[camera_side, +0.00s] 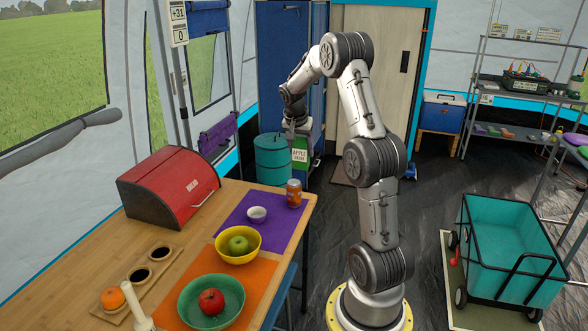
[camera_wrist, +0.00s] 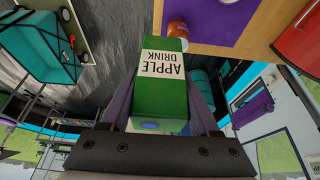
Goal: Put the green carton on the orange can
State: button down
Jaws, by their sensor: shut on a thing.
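The green carton (camera_side: 300,155), labelled "APPLE DRINK", is held in my gripper (camera_side: 299,136) in the air, just beyond the far right corner of the table. In the wrist view the carton (camera_wrist: 161,90) sits between the two fingers of my gripper (camera_wrist: 165,112), which is shut on it. The orange can (camera_side: 294,192) stands upright on the purple mat near the table's right edge. It shows in the wrist view (camera_wrist: 177,28) beyond the carton's far end, partly hidden by it. The carton is higher than the can and apart from it.
A yellow bowl (camera_side: 254,255) with a green apple and a green bowl (camera_side: 186,309) with a red apple stand nearer. A red bread box (camera_side: 148,185) is at the left. A teal bin (camera_side: 272,165) stands behind the table.

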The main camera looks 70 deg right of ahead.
jog(key=shift+w+d+f, duration=0.8)
jog(key=shift+d+f, duration=0.4)
jog(key=shift+f, duration=0.55)
jog(key=shift+w+d+f, duration=0.75)
jog(key=shift+d+f, duration=0.5)
jog(key=shift+f, duration=0.5)
jog(key=shift+w+d+f, duration=0.8)
jog(key=shift+d+f, duration=0.4)
jog(key=shift+f, duration=0.55)
jog(key=shift+f, duration=0.15)
jog(key=shift+c, duration=0.6)
grip_release()
